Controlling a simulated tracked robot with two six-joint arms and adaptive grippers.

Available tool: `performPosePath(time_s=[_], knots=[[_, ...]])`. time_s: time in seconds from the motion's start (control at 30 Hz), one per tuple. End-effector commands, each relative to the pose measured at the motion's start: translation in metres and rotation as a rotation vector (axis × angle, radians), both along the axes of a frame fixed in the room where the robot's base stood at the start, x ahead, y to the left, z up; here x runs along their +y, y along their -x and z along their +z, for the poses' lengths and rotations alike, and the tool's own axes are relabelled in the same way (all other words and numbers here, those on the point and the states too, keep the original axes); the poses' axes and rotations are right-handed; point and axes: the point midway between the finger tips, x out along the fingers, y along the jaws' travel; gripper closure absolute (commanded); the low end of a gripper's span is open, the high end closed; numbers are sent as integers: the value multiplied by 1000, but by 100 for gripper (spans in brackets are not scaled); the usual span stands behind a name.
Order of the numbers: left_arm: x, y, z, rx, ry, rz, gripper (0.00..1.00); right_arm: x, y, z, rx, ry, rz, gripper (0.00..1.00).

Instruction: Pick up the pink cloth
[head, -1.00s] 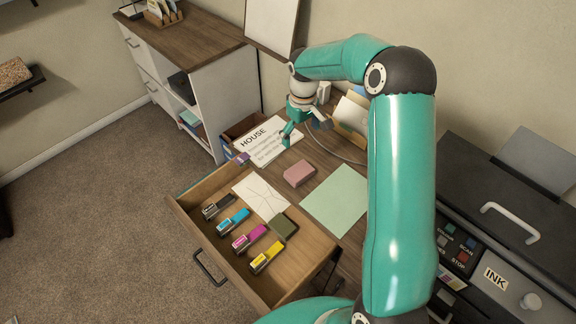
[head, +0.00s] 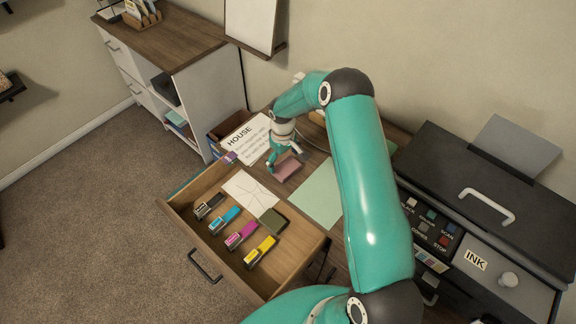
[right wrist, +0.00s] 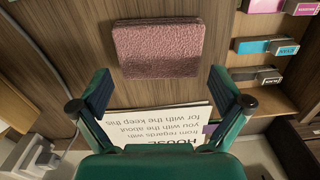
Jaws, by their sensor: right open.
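The pink cloth (head: 288,167) is a small folded pad lying flat on the wooden desk, beside the pale green blotter sheet (head: 318,196). In the right wrist view the cloth (right wrist: 158,48) lies ahead of the fingertips, across the gap between them. My right gripper (head: 284,164) is open and empty, and its fingers hang over the cloth and partly hide it in the head view. In the right wrist view the gripper's two fingers (right wrist: 160,90) are wide apart with bare desk between them. My left gripper is not in view.
A HOUSE paper (head: 247,140) lies left of the gripper. A printer (head: 500,190) stands to the right.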

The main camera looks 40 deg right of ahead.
Motion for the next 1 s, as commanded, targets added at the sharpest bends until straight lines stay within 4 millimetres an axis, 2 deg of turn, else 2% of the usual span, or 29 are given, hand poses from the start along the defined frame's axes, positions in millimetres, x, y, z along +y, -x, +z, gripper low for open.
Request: performPosePath(time_s=[0.03, 0.2, 0.43, 0.47, 0.63, 1.0], knots=[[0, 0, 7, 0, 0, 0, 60, 0, 0, -5, 3, -1, 0, 0], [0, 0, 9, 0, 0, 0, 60, 0, -1, -23, 0, 0, -1, 0], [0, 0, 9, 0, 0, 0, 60, 0, -1, -26, -1, 0, -1, 0], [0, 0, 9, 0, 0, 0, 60, 0, -1, -26, -1, 0, -1, 2], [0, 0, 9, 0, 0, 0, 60, 0, 0, -25, -1, 0, -1, 30], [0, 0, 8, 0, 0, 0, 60, 0, -1, -23, -1, 1, -1, 31]])
